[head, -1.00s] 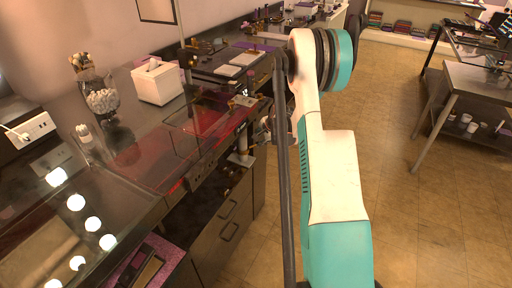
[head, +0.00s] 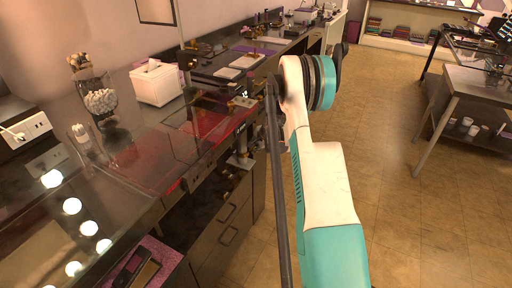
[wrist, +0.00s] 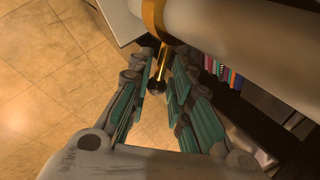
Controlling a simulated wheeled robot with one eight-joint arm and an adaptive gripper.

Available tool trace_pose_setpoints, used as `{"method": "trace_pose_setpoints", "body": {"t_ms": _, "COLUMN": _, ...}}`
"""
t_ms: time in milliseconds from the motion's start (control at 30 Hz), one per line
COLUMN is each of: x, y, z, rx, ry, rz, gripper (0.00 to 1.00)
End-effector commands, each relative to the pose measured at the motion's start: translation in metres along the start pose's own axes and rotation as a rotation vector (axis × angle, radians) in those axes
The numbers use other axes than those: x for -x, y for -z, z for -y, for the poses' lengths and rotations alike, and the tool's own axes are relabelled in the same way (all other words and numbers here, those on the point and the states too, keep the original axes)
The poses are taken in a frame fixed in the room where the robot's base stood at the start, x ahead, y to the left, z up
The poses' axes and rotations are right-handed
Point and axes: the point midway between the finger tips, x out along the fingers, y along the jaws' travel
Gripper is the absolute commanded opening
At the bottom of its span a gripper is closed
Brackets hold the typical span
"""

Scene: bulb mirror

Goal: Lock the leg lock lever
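In the wrist view a brass lever (wrist: 164,64) with a dark knob hangs from a brass collar (wrist: 153,16) around a thick pale cylinder (wrist: 225,32). My gripper (wrist: 166,78) is open, with its teal-padded fingers on either side of the lever. The knob lies between the fingers, and a gap shows on both sides. I cannot tell whether any finger touches the lever. In the head view my arm covers most of the gripper, and I cannot make out the lever there.
A glass-topped counter (head: 150,205) runs along the left, with a white tissue box (head: 157,83) and a jar of cotton balls (head: 101,101) on it. Drawers (head: 232,212) stand below. The tiled floor (head: 395,215) is clear; a metal table (head: 468,85) stands right.

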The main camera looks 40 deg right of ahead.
Motion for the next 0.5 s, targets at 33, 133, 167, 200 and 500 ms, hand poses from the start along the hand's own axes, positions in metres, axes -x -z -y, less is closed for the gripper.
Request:
{"method": "trace_pose_setpoints", "body": {"t_ms": 33, "x": 0.0001, "y": 0.0001, "z": 0.0, "rx": 0.0, "ry": 0.0, "rz": 0.0, "gripper": 0.0}}
{"method": "trace_pose_setpoints", "body": {"t_ms": 133, "x": 0.0002, "y": 0.0, "z": -0.0001, "rx": -0.001, "ry": 0.0, "rz": -0.001, "gripper": 0.0}}
{"method": "trace_pose_setpoints", "body": {"t_ms": 167, "x": 0.0002, "y": 0.0, "z": -0.0002, "rx": -0.002, "ry": 0.0, "rz": -0.001, "gripper": 0.0}}
{"method": "trace_pose_setpoints", "body": {"t_ms": 200, "x": 0.0004, "y": -0.0001, "z": -0.0004, "rx": -0.005, "ry": 0.0, "rz": -0.003, "gripper": 0.0}}
{"method": "trace_pose_setpoints", "body": {"t_ms": 500, "x": 0.0046, "y": -0.0029, "z": -0.0066, "rx": -0.097, "ry": 0.0, "rz": -0.066, "gripper": 0.0}}
